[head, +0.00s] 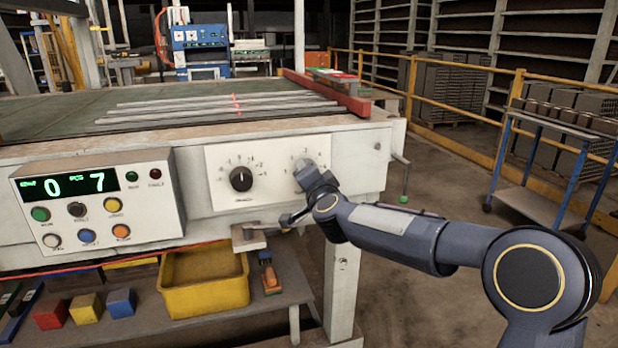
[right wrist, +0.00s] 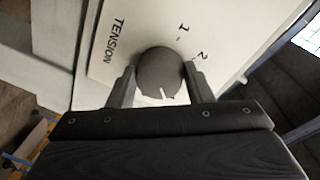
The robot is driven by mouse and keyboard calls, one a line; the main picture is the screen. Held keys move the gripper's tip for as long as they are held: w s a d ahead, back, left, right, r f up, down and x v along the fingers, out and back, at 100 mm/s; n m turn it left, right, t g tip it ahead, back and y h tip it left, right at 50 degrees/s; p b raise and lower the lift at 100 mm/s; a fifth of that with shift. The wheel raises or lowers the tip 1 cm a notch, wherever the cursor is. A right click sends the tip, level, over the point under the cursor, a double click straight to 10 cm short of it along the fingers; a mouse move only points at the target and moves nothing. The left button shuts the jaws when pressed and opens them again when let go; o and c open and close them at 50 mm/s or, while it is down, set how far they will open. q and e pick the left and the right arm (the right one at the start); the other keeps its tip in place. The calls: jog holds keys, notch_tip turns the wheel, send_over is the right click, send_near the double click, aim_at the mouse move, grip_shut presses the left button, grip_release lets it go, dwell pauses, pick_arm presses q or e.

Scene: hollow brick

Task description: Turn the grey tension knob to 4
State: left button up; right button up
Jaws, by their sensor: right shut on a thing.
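The grey tension knob (right wrist: 158,72) sits on a pale panel lettered TENSION, with the marks 1 and 2 visible in the right wrist view. My right gripper (right wrist: 158,82) is shut on it, one finger on each side. A white pointer line on the knob points toward the gripper body, away from the word TENSION and past the side of the 2. Marks beyond 2 are hidden behind the gripper. In the head view my right gripper (head: 308,172) covers most of the knob on the control panel (head: 275,160). My left gripper is not in view.
A black knob (head: 241,179) with its own scale is left of the grey one. A button box (head: 97,205) with a green display reading 0 and 7 stands further left. A yellow bin (head: 205,290) and coloured blocks are on the shelf below. A blue cart (head: 535,200) stands right.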

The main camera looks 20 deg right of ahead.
dwell(0.3)
jog(key=o, duration=1)
jog(key=s, duration=0.7)
jog(key=shift+s+r, duration=0.2)
jog(key=shift+s, duration=0.2)
jog(key=shift+s+a, duration=0.1)
jog(key=shift+s, duration=0.05)
jog(key=s+d+f+n+g+y, duration=0.1)
jog(key=s+f+n+g, duration=0.4)
jog(key=s, duration=0.7)
jog(key=s+f+n+g+y, duration=0.25)
jog(key=s+f, duration=0.55)
jog(key=s, duration=0.5)
jog(key=s+d+f+n+g+y, duration=0.1)
jog(key=s+f+n+g, duration=0.4)
jog(key=s, duration=0.7)
notch_tip(320, 180, up, 22)
jog(key=m+p, duration=0.2)
jog(key=p, duration=2.1)
jog(key=shift+a+r+t, duration=0.2)
jog(key=shift+t, duration=0.15)
